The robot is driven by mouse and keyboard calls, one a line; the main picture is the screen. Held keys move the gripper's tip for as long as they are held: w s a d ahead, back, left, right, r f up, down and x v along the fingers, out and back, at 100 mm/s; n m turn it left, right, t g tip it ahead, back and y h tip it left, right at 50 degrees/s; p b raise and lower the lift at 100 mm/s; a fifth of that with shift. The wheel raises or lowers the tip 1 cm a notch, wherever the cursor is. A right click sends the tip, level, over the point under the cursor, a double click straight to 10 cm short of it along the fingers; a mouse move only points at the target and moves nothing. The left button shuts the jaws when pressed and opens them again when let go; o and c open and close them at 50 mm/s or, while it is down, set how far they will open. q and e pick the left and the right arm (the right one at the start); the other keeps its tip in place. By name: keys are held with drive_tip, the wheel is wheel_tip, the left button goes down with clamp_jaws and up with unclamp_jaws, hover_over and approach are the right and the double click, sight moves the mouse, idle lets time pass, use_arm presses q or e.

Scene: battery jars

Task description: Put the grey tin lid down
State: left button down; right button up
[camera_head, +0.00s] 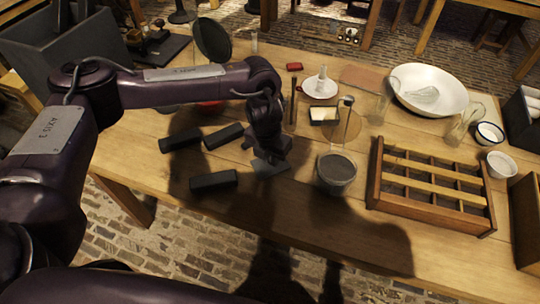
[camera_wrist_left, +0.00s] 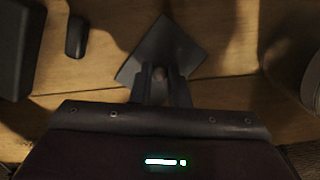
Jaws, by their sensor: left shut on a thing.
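The grey tin lid (camera_head: 272,167) is a flat, square grey plate. It is at or just above the wooden table, left of a round jar; I cannot tell whether it touches the wood. My left gripper (camera_head: 268,157) is directly over it, pointing down. In the left wrist view, the lid (camera_wrist_left: 168,45) lies beyond the fingers, turned cornerwise. My left gripper (camera_wrist_left: 160,80) is shut on the lid's small round knob there. My right gripper is not in view.
Dark blocks (camera_head: 214,180) lie left of the lid. The glass jar with dark contents (camera_head: 337,170) stands close on its right. A wooden divided rack (camera_head: 430,200) is farther right. The table (camera_head: 290,215) is bare in front of the lid.

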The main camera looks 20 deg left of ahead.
use_arm(q)
drive_tip(key=shift+f, duration=0.2)
drive_tip(key=c, duration=1.4)
unclamp_jaws()
drive_tip(key=shift+r, duration=0.25)
wheel_tip(320, 180, up, 7)
wheel_tip(320, 180, up, 5)
hover_over(269, 167)
drive_tip(key=shift+s+a, duration=0.1)
drive_tip(key=shift+s, duration=0.15)
drive_tip(key=shift+f, duration=0.15)
